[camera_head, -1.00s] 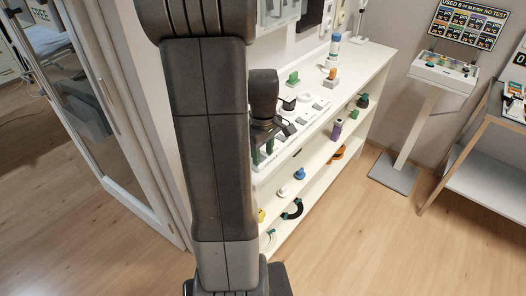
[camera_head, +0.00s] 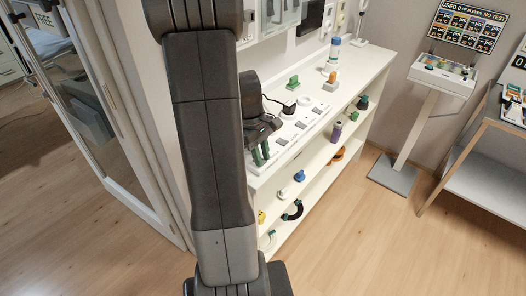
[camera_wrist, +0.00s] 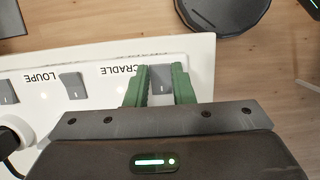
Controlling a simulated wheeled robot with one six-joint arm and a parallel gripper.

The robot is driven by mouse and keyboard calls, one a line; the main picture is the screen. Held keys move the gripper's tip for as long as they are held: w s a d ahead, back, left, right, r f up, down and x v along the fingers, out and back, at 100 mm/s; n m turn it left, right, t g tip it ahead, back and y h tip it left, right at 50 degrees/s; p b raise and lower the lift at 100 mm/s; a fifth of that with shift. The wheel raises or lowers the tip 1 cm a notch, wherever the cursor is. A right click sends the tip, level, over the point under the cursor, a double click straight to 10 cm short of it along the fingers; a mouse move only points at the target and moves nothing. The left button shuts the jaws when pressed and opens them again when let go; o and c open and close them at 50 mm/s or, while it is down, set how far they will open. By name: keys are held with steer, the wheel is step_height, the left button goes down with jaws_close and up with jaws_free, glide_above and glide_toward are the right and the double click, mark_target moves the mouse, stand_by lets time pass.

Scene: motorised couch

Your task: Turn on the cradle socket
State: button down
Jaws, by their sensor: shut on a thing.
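A white socket strip (camera_head: 313,116) lies on top of the white shelf unit, and it fills much of the wrist view (camera_wrist: 205,55). Its printed words CRADLE (camera_wrist: 118,71) and LOUPE (camera_wrist: 38,75) appear upside down there. My gripper (camera_wrist: 160,85) has its green fingers on either side of a grey rocker switch (camera_wrist: 160,76) beside the word CRADLE and is shut on it. The fingertips partly hide this switch, and I cannot tell its on or off position. Another grey switch (camera_wrist: 72,86) sits between the two words. In the head view my gripper (camera_head: 260,155) is at the strip's near end.
A black plug (camera_wrist: 8,140) with a cable sits in the strip at the lower left of the wrist view. A green block (camera_head: 293,82) and an orange-based item (camera_head: 331,76) stand behind the strip. The shelf unit (camera_head: 375,68) holds several small items below.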

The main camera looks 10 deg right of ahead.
steer(key=shift+w+a+g+h, duration=0.1)
steer(key=shift+w+g+h, duration=0.05)
steer(key=shift+g+h, duration=0.2)
steer(key=c, duration=1.2)
jaws_free()
steer(key=shift+c, duration=0.2)
steer(key=shift+r, duration=0.1)
steer(key=v, duration=1.3)
steer(key=shift+r, duration=0.35)
steer(key=shift+w+f, duration=0.1)
steer(key=shift+w, duration=0.05)
